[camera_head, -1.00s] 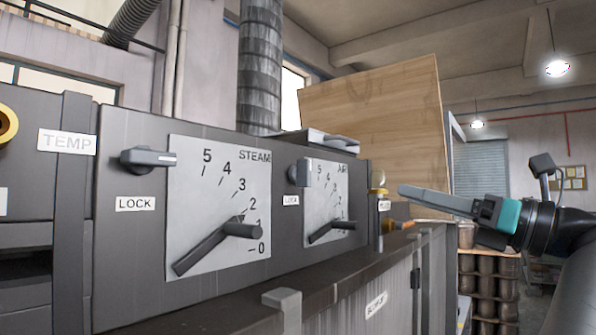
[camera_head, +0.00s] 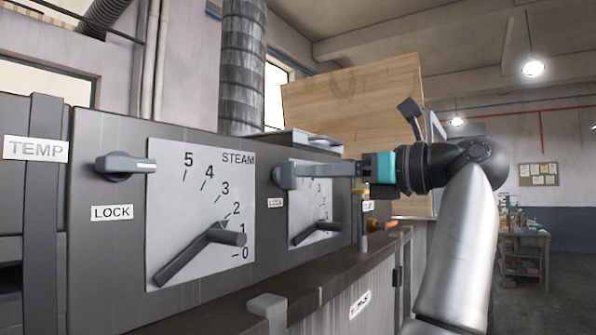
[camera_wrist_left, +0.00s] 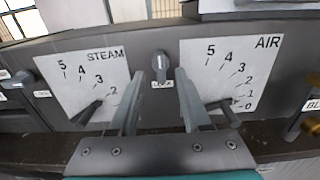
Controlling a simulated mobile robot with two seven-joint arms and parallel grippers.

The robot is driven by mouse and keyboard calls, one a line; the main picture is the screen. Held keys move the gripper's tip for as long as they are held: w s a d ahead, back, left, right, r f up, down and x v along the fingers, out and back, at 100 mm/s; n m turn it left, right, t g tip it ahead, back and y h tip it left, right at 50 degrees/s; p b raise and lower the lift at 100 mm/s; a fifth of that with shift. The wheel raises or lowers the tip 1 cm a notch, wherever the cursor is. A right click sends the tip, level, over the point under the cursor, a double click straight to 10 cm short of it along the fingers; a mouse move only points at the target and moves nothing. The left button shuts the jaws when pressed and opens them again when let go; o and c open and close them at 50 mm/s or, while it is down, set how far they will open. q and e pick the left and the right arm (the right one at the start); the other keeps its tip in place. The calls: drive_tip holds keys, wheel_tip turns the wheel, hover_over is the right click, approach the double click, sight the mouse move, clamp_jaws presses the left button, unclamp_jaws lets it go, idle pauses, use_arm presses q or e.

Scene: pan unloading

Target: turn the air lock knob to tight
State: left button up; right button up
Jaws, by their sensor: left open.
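The air lock knob (camera_head: 282,178) is a grey knob on the dark panel, left of the white AIR dial plate (camera_head: 313,226). In the left wrist view the knob (camera_wrist_left: 160,66) stands roughly upright, above a LOCK label (camera_wrist_left: 162,85) that is partly covered. My left gripper (camera_head: 300,170) is at the knob, with its arm on the right of the picture. In the left wrist view the gripper (camera_wrist_left: 160,75) is open, one finger on each side of the knob, with gaps between. I cannot tell how deep the fingers reach. My right gripper is not in view.
The STEAM dial (camera_head: 200,215) and its lock knob (camera_head: 125,167) are on the left. The AIR lever (camera_head: 316,232) sits below my gripper. A brass fitting (camera_head: 368,203) is beyond the AIR dial. A dark ledge (camera_head: 300,285) runs below the panel.

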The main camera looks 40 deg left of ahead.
sight(286, 176)
use_arm(q)
drive_tip(key=shift+s+a, duration=0.15)
drive_tip(key=shift+a, duration=0.95)
drive_tip(key=shift+s+a, duration=0.1)
drive_tip(key=shift+a, duration=0.95)
drive_tip(key=shift+c, duration=0.2)
clamp_jaws()
